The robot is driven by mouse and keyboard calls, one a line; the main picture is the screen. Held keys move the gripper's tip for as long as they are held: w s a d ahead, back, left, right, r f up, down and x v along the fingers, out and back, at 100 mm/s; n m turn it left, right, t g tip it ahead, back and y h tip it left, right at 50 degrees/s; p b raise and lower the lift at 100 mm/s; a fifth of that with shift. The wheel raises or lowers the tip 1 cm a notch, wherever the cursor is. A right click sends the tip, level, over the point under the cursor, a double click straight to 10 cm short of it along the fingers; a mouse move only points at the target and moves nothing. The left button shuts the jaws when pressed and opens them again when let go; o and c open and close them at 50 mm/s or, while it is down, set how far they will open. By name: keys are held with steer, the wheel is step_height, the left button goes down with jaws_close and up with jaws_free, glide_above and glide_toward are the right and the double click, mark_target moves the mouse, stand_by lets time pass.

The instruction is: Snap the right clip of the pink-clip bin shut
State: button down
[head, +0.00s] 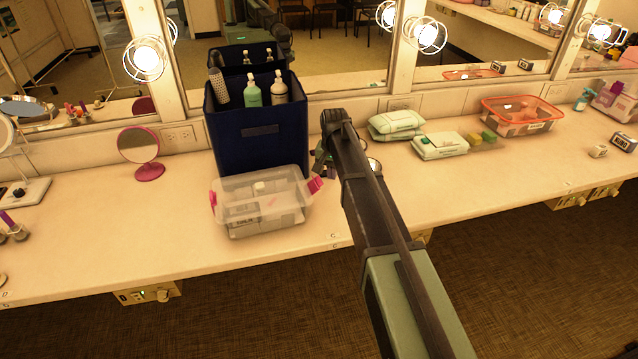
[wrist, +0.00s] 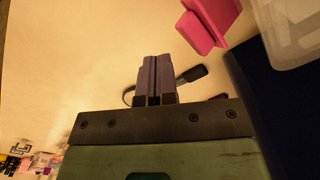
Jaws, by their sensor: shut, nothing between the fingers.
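The pink-clip bin (head: 262,218) is a clear plastic box with a pale see-through lid, standing on the counter in front of a navy fabric bin. Its left clip (head: 213,202) lies against the left side. Its right clip (head: 316,185) juts outward from the right side and looks open. In the wrist view the right clip (wrist: 203,28) is at the top, beside the bin's corner (wrist: 292,30). My gripper (head: 322,160) is just behind and right of that clip, partly hidden by my arm. Its fingers (wrist: 154,62) are shut, empty and apart from the clip.
The navy bin (head: 255,150) with bottles stands close behind the bin. A dark cord-like item (wrist: 190,75) lies by my fingers. Wipes packs (head: 440,146) and an orange-rimmed box (head: 520,118) are to the right. A pink mirror (head: 139,145) is left. The front counter is mostly clear.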

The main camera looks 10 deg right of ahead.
steer(key=shift+f+b, duration=0.6)
steer(key=shift+f, duration=0.25)
steer(key=shift+r, duration=0.1)
steer(key=shift+s+a+r+p, duration=0.2)
steer(key=shift+a+r+p, duration=0.2)
steer(key=shift+a, duration=1)
steer(key=shift+s+a+r+p, duration=0.25)
steer(key=shift+a+r+p, duration=0.1)
steer(key=shift+a, duration=1.05)
steer(key=shift+s+a+r+p, duration=0.2)
steer(key=shift+a+r+p, duration=0.2)
steer(key=shift+a, duration=1)
steer(key=r+p, duration=0.3)
steer(key=d+r+p, duration=0.1)
steer(key=r+p, duration=0.1)
steer(key=shift+w+r+p, duration=0.1)
steer(key=shift+r+p, duration=0.2)
steer(key=shift+p, duration=0.05)
